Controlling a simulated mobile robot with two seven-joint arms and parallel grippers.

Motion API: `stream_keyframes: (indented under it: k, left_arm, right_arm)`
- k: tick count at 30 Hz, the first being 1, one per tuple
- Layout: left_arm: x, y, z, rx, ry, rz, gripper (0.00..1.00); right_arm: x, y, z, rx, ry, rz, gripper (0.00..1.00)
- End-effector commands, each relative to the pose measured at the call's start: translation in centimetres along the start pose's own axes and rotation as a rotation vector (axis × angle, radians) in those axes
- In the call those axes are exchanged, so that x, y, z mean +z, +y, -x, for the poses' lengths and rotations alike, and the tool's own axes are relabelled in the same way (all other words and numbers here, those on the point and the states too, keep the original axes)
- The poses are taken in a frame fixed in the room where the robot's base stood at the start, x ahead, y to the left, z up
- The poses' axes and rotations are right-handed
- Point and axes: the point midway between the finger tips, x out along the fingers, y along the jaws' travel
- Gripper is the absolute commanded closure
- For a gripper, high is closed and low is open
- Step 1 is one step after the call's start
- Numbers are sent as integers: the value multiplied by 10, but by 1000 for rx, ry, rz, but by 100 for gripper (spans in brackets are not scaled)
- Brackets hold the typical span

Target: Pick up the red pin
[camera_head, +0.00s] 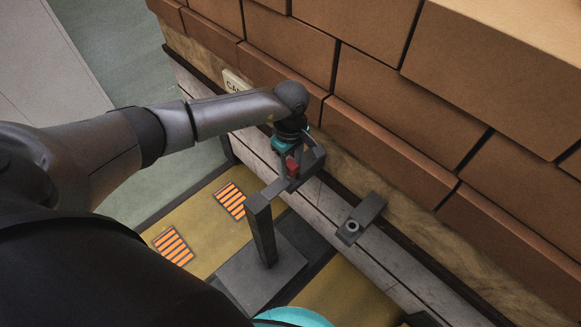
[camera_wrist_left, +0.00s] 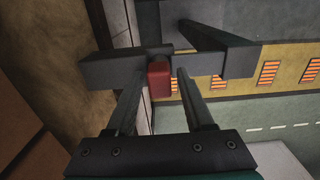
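The red pin (camera_head: 292,167) is a small red block at a dark grey bracket (camera_head: 312,163) beside the brick wall. In the left wrist view the red pin (camera_wrist_left: 159,80) shows in front of the bracket's crossbar (camera_wrist_left: 105,69). My left gripper (camera_head: 290,156) reaches down over the bracket from the left. In the left wrist view its two fingers (camera_wrist_left: 159,88) are apart, one on each side of the pin, with gaps showing. The pin's lower part is hidden. My right gripper is not in view.
A dark grey post (camera_head: 262,230) rises from a flat base (camera_head: 245,283) in front of the bracket. Another grey bracket with a ring (camera_head: 352,227) lies to the right. The brick wall (camera_head: 400,120) stands close behind. Yellow floor with orange striped patches (camera_head: 173,246) lies below.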

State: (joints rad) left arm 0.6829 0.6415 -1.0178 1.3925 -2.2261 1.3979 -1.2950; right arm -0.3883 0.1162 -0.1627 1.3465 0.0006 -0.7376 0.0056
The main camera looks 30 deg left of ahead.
Motion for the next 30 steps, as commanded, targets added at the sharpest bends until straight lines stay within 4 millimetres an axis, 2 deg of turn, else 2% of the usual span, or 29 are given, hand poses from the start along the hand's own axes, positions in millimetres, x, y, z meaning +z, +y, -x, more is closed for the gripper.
stream_keyframes:
  k: [2, 13, 30]
  left_arm:
    - [0, 0, 0, 0, 0, 0, 57]
    - [0, 0, 0, 0, 0, 0, 99]
    - [0, 0, 1, 1, 0, 0, 100]
  right_arm:
    - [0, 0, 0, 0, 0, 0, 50]
    - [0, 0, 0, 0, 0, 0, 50]
    - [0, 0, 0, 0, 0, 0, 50]
